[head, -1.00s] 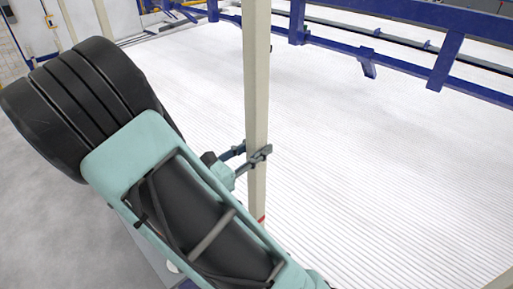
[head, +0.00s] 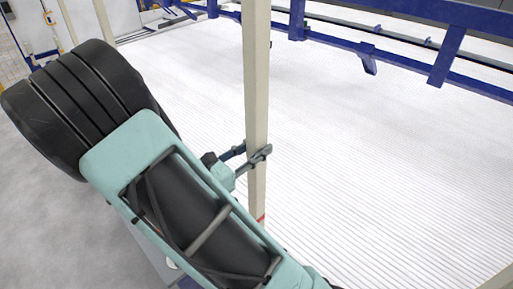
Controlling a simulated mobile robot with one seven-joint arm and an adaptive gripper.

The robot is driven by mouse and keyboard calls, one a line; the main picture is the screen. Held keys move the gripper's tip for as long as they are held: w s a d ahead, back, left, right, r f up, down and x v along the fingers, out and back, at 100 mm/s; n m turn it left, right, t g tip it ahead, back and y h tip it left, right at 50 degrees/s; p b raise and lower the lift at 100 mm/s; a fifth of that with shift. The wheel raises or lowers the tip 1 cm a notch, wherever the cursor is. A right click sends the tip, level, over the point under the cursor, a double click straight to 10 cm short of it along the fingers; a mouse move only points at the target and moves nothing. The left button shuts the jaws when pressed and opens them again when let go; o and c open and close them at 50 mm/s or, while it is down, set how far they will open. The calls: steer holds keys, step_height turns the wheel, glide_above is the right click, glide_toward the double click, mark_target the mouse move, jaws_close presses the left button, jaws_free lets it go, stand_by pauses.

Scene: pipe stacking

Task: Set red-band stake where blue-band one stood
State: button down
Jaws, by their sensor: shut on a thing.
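The red-band stake (head: 256,85) is a tall, pale cream post, upright in the middle of the head view. Its red band (head: 260,218) shows low on it, just above my arm, which hides its lower end. My gripper (head: 259,156) is shut around the stake above the red band. No blue band shows in this view, and I cannot tell where the blue-band stake stood.
A white ribbed surface (head: 390,170) fills the middle and right and looks clear. A blue rail frame (head: 447,60) runs along the back. Other pale posts stand at the back left (head: 104,20) and the bottom right corner (head: 497,281).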

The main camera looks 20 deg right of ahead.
mark_target(257, 173)
steer(key=shift+f+b, duration=0.85)
steer(key=shift+f, duration=0.35)
steer(key=shift+f+b, duration=0.75)
steer(key=shift+f, duration=0.45)
steer(key=c, duration=1.6)
jaws_free()
steer(key=shift+o, duration=0.7)
steer(key=shift+a+f, duration=0.1)
